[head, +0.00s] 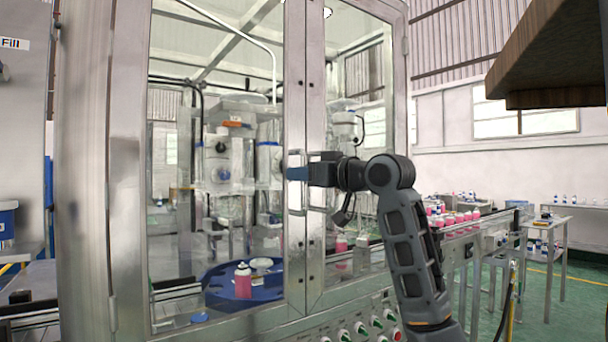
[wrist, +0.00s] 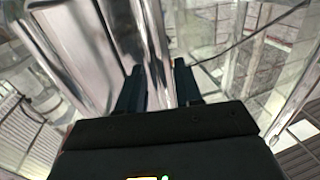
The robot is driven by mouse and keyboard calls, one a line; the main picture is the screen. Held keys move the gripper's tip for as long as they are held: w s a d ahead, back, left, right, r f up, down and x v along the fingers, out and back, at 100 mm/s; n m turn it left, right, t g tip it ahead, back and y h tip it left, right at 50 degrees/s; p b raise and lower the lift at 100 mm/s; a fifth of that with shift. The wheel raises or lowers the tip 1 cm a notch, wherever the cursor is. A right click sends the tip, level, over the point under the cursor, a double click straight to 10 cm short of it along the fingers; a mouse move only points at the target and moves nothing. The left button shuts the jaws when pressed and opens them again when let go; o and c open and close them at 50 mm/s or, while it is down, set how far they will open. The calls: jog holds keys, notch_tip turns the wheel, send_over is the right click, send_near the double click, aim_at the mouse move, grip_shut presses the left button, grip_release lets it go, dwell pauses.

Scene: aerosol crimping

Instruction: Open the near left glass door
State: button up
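The near left glass door (head: 215,130) is a clear pane in a metal frame on the machine cabinet. It looks shut, its right edge meeting the neighbouring glass door (head: 314,90). A metal pull handle (head: 296,211) is on its right stile. My gripper (head: 297,173) is at this handle, coming from the right, and its dark blue fingers overlap the handle there. In the wrist view my gripper's two fingers (wrist: 160,84) are apart, with a shiny metal bar (wrist: 153,35) between or just beyond them. Whether the fingers touch it, I cannot tell.
Behind the glass stand machine heads and a blue turntable (head: 222,295) with a pink can (head: 243,282). Knobs and buttons (head: 362,328) line the panel below the doors. A conveyor with pink cans (head: 460,218) runs to the right. A dark brown block (head: 550,60) overhangs at upper right.

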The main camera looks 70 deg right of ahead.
jog(key=shift+c, duration=0.3)
grip_shut()
